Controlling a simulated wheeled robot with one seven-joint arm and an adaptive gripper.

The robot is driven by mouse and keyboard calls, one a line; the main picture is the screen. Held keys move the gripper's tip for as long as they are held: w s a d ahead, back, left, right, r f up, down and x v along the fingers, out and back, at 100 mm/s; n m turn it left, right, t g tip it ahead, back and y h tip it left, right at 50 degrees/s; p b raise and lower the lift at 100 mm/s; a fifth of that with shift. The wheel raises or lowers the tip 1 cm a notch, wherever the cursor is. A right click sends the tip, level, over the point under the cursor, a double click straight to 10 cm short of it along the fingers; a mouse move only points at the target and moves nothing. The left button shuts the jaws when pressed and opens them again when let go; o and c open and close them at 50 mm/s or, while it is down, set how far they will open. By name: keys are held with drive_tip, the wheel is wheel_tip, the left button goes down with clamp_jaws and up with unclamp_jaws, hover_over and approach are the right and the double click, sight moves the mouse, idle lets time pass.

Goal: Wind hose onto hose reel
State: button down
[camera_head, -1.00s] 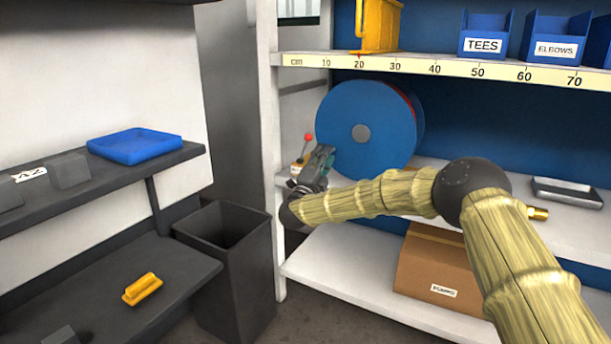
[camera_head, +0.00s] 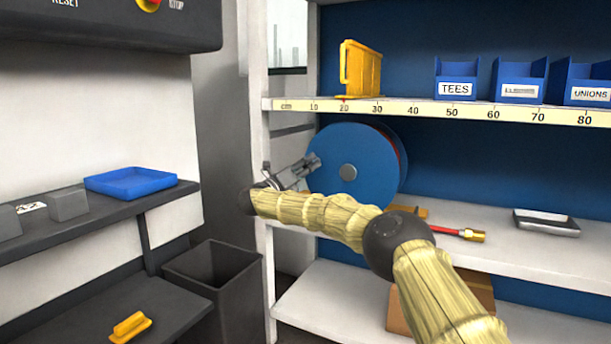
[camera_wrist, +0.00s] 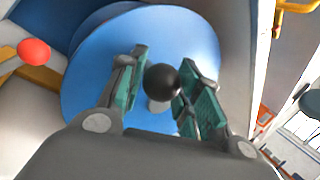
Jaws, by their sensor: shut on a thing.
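A blue hose reel (camera_head: 372,150) with a grey hub stands on the middle shelf. It fills the middle of the wrist view (camera_wrist: 85,85). A red hose (camera_head: 446,231) lies on the shelf right of the reel, with a brass fitting (camera_head: 474,236) at its end. Some red shows behind the reel's front disc. My gripper (camera_head: 313,160) is at the upper left of the reel's face. In the wrist view its teal pads (camera_wrist: 163,80) are shut on a black ball knob (camera_wrist: 163,79) in front of the disc. My arm hides the reel's lower part.
A red ball (camera_wrist: 33,52) shows by an orange part in the wrist view. The white shelf post (camera_head: 257,180) is close left of my gripper. A yellow holder (camera_head: 360,69) and blue bins stand above.

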drive_tip(key=shift+d+r+m+g, duration=0.25)
drive_tip(key=shift+r+m+g, duration=0.15)
drive_tip(key=shift+r+m, duration=0.3)
drive_tip(key=shift+s+d+r, duration=0.15)
drive_tip(key=shift+d+r, duration=0.1)
drive_tip(key=shift+r, duration=0.4)
drive_tip(key=c, duration=0.9)
unclamp_jaws()
drive_tip(key=shift+s+d+r, duration=0.1)
drive_tip(key=shift+r, duration=0.05)
drive_tip(key=shift+c, duration=0.2)
drive_tip(key=shift+f, duration=0.25)
drive_tip(key=shift+a, duration=0.2)
drive_tip(key=shift+s+a+f, duration=0.15)
drive_tip(key=shift+a+f, duration=0.05)
drive_tip(key=shift+a, duration=0.2)
drive_tip(key=v, duration=1.1)
